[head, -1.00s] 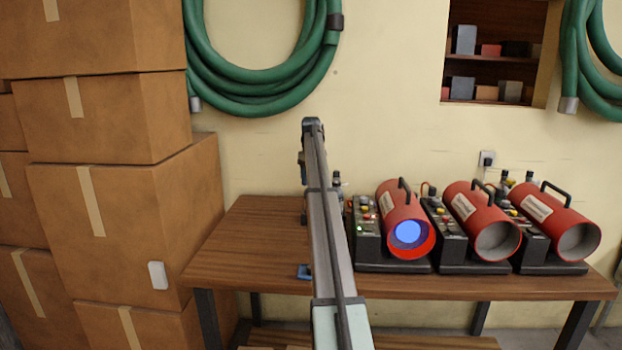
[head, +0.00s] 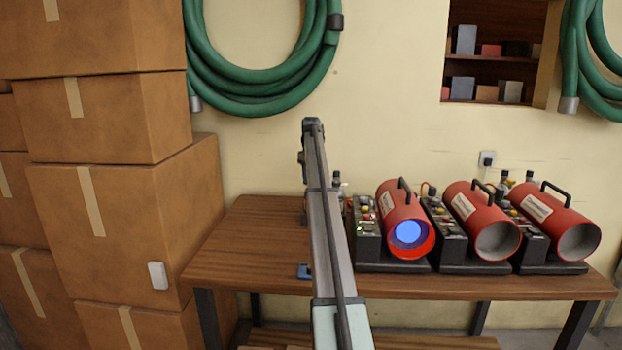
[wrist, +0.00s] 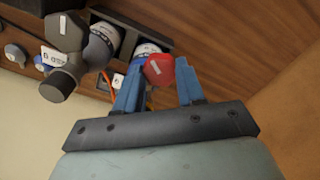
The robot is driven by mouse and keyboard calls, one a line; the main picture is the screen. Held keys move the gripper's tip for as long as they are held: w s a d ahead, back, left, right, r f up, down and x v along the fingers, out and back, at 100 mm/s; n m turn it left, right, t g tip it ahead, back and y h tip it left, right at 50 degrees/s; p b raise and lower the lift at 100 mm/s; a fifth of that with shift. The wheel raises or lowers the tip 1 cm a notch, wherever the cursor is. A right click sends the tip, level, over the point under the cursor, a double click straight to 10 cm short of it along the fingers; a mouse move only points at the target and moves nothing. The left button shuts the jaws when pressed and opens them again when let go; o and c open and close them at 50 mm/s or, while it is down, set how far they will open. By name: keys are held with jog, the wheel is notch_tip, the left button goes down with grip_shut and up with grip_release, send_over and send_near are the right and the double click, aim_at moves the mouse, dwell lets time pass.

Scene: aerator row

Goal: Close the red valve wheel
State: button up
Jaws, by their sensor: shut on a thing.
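The red valve wheel (wrist: 160,70) shows in the wrist view as a small faceted red knob with a pale mark on its face. My gripper (wrist: 161,68) has its blue fingers on either side of the wheel, shut on it. In the head view my arm covers the gripper and the wheel, so neither can be made out there.
In the head view three red heater-like cylinders stand on the wooden table (head: 245,250), the left one (head: 404,212) glowing blue. Stacked cardboard boxes (head: 125,210) stand left.

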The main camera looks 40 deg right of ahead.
jog(key=m, duration=1)
jog(key=shift+m, duration=0.3)
dwell(0.4)
jog(key=o, duration=1.1)
jog(key=shift+c, duration=0.2)
jog(key=shift+r, duration=0.1)
notch_tip(320, 180, up, 14)
